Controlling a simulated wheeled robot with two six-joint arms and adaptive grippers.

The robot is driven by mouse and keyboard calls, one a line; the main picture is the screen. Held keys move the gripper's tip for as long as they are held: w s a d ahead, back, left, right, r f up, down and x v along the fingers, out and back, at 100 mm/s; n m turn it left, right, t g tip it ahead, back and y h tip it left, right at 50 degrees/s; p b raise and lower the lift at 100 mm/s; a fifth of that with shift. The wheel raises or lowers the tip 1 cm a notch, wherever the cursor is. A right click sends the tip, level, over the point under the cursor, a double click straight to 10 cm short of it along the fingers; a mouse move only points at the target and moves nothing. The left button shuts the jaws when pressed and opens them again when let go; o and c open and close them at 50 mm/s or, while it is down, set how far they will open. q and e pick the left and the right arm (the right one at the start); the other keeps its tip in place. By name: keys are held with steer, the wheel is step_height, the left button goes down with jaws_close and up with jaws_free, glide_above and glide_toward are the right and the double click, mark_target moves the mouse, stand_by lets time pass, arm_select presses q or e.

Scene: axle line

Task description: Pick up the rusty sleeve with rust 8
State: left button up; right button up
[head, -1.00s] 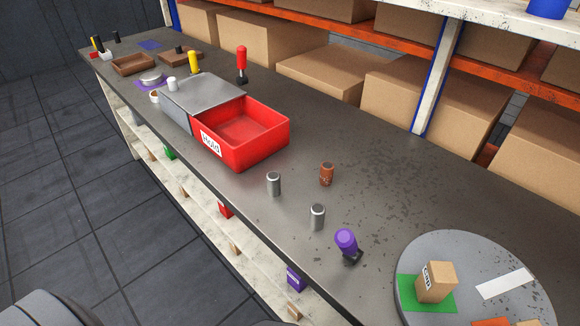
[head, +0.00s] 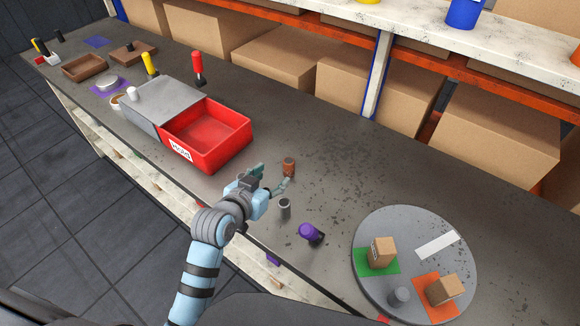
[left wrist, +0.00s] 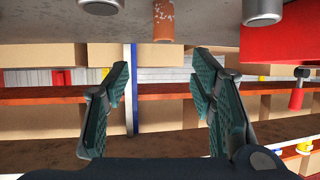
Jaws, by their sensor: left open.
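The rusty sleeve (head: 289,167) is a small orange-brown cylinder standing upright on the dark bench. It also shows at the top of the left wrist view (left wrist: 164,20), with pale specks and its end cut off by the frame. My left gripper (head: 270,178) is open and empty, just left of the sleeve and apart from it. In the left wrist view the sleeve lies beyond the open fingers (left wrist: 162,62), roughly in line with the gap. A grey sleeve (head: 285,208) stands nearer the bench's front edge. Another grey sleeve (left wrist: 263,10) shows in the left wrist view. My right gripper is not in view.
A red bin (head: 236,140) labelled Hold stands left of the sleeve. A purple-topped tool (head: 311,233) stands to the front right. A round grey turntable (head: 450,270) with boxes is at the right. Cardboard boxes (head: 343,88) line the shelf behind. Bench right of the sleeve is clear.

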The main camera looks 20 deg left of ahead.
mark_target(288, 161)
arm_select(q)
steer(key=x, duration=0.3)
steer(key=b+x, duration=0.1)
steer(key=x, duration=0.7)
steer(key=shift+w+a+f, duration=0.1)
steer(key=shift+a, duration=0.15)
jaws_close()
